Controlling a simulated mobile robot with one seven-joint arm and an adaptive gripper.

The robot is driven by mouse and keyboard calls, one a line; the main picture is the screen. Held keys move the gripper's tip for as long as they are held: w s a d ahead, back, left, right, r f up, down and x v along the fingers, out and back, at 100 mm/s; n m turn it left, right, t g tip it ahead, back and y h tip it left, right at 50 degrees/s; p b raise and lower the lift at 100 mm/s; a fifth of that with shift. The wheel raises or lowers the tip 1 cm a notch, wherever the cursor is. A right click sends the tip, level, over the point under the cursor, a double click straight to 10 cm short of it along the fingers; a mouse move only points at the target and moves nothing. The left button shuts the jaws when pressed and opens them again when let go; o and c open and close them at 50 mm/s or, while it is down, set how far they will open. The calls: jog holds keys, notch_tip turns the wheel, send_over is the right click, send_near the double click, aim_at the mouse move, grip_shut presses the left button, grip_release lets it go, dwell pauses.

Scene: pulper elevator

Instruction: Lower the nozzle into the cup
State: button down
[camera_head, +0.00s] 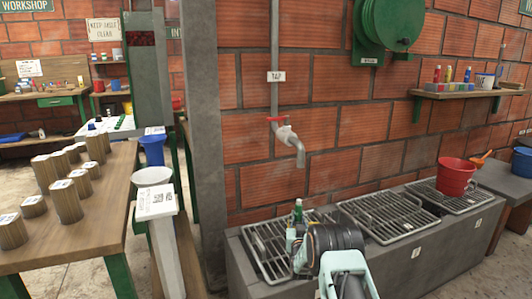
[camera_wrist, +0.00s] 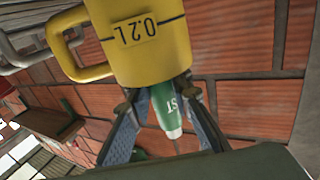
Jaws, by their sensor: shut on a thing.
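A yellow cup (camera_wrist: 157,62) with a handle on its left and a "0.2 L" mark fills the top of the wrist view. Between the fingers shows a green bottle-like piece (camera_wrist: 167,108) with part of a label, tapering to a pale tip. The cup covers its other end, and I cannot tell if they touch. In the head view the green piece (camera_head: 298,213) stands upright by my gripper (camera_head: 296,242), and the cup is hidden. A tap nozzle (camera_head: 291,143) hangs on the wall.
Metal grates (camera_head: 385,214) top a grey trough (camera_head: 375,264) along the brick wall. A red bucket (camera_head: 455,177) stands on the right grate. A shelf (camera_head: 468,93) and a green reel (camera_head: 390,24) are on the wall. A wooden table (camera_head: 92,225) with several cylinders is left.

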jog(key=shift+f, duration=0.5)
dwell(0.4)
jog(key=c, duration=1.7)
grip_release()
jog(key=shift+o, duration=0.2)
jog(key=shift+s, duration=0.1)
